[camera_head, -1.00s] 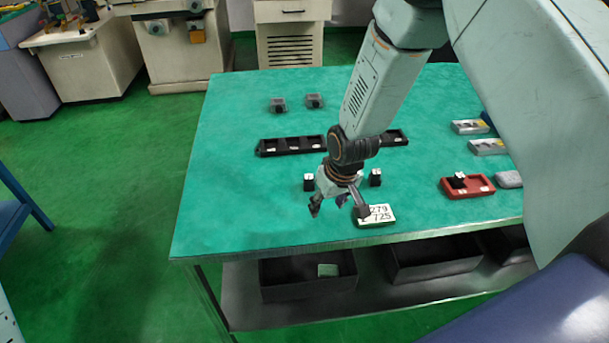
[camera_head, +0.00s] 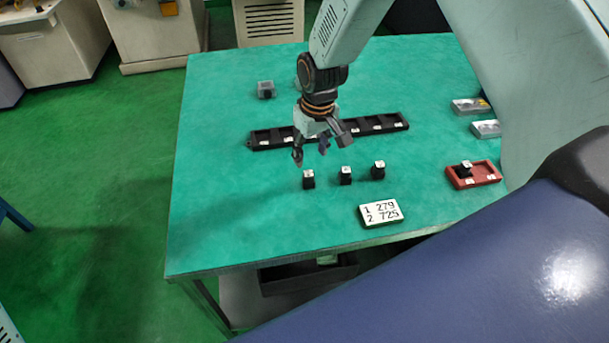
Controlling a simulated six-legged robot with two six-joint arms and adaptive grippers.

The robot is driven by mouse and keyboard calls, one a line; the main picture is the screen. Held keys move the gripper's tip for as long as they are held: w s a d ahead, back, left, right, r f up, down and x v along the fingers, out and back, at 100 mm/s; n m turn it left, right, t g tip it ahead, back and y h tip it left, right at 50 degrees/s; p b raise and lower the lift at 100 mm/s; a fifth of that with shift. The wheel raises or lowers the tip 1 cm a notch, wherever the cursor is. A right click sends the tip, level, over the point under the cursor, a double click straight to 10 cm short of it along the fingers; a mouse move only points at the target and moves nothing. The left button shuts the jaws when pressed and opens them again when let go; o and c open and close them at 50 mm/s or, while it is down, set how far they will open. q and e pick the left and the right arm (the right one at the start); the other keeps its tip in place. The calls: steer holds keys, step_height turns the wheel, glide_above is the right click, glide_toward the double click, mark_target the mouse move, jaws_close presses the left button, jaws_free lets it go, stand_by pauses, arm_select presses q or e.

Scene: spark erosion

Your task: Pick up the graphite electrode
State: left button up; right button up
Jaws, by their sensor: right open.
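Three small black blocks with white tops, which look like the graphite electrodes, stand upright in a row on the green table: a left one (camera_head: 308,179), a middle one (camera_head: 345,176) and a right one (camera_head: 378,170). Another similar block (camera_head: 465,168) sits in the red tray (camera_head: 486,173) at the right. My right gripper (camera_head: 322,153) is open and empty, pointing down, just behind the left and middle blocks and apart from them. Which block is meant cannot be told. My left gripper is not in view.
A long black slotted rack (camera_head: 262,139) lies behind my gripper. A white number card (camera_head: 381,212) lies near the front edge of the green table (camera_head: 230,215). The table's left side is clear.

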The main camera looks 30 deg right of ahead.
mark_target(307, 174)
steer(key=shift+s+a+f, duration=0.1)
steer(key=shift+s+f, duration=0.15)
steer(key=shift+f, duration=0.65)
steer(key=f, duration=0.4)
steer(key=shift+w+f, duration=0.25)
steer(key=shift+f, duration=0.05)
steer(key=shift+w+a+f, duration=0.1)
steer(key=shift+a+f, duration=0.15)
steer(key=shift+d+r, duration=0.15)
steer(key=shift+s+d, duration=0.1)
steer(key=shift+s, duration=0.1)
steer(key=shift+c, duration=0.7)
steer(key=shift+w+a, duration=0.2)
steer(key=c, duration=0.6)
steer(key=shift+s+d, duration=0.1)
steer(key=shift+d, duration=0.1)
jaws_close()
